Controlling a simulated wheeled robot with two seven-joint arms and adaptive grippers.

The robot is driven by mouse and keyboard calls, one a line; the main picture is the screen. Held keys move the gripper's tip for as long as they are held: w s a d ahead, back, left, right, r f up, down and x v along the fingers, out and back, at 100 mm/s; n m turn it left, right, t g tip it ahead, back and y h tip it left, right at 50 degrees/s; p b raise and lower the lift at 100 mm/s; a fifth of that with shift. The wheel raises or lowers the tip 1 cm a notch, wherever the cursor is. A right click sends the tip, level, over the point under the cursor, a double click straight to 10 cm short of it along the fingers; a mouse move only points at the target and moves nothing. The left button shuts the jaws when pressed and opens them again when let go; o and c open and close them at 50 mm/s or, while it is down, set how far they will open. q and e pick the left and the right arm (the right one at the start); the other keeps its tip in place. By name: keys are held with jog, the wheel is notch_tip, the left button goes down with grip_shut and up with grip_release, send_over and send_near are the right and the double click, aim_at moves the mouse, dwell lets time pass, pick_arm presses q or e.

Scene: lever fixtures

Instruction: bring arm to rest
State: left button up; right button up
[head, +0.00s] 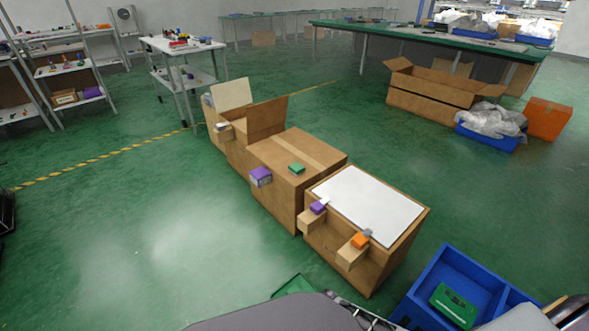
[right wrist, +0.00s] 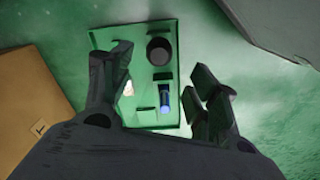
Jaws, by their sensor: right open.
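My right gripper (right wrist: 162,72) shows in the right wrist view with its two dark fingers spread wide apart. Nothing is held between the fingers. Beyond them is a green plate (right wrist: 110,38) carrying a dark round part (right wrist: 159,51) and a small blue cylinder (right wrist: 165,98). The gap between fingertips and plate is hard to judge. A corner of a green piece (head: 293,286) shows at the bottom of the head view, partly hidden by my own grey body. My left gripper is in neither view.
A row of cardboard boxes (head: 285,165) stands mid-floor, the nearest topped by a white sheet (head: 368,205), with purple (head: 317,207) and orange (head: 360,241) blocks at its front. A blue crate (head: 419,290) is at lower right. Green floor is clear at left.

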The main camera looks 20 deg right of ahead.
jog(key=shift+n, duration=0.4)
